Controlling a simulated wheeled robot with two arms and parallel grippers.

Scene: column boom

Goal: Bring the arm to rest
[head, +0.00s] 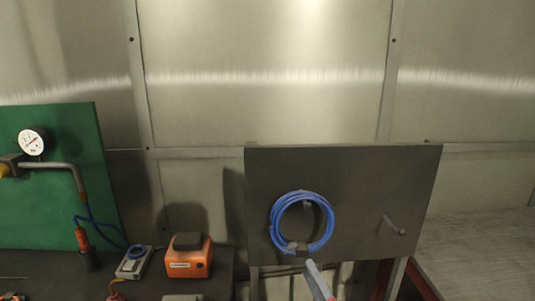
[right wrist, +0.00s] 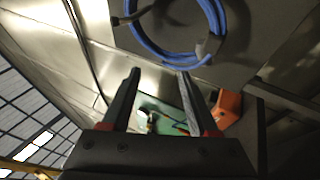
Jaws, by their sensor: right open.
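My right gripper (right wrist: 158,85) is open, with its two dark fingers spread and nothing between them in the right wrist view. In the head view part of my right arm or gripper (head: 318,280) shows at the bottom, just below a coiled blue cable (head: 275,225). The coil hangs on a dark upright panel (head: 350,180), and its lower side has a dark band around it. The coil also shows at the top of the right wrist view (right wrist: 165,52), apart from the fingers. My left gripper is not in view.
A bare peg (head: 393,226) sticks out of the panel at right. At left are a green board (head: 60,190) with a gauge (head: 32,140), an orange box (head: 188,262) and a small grey box (head: 133,263). A grey bench (head: 480,250) at right is clear.

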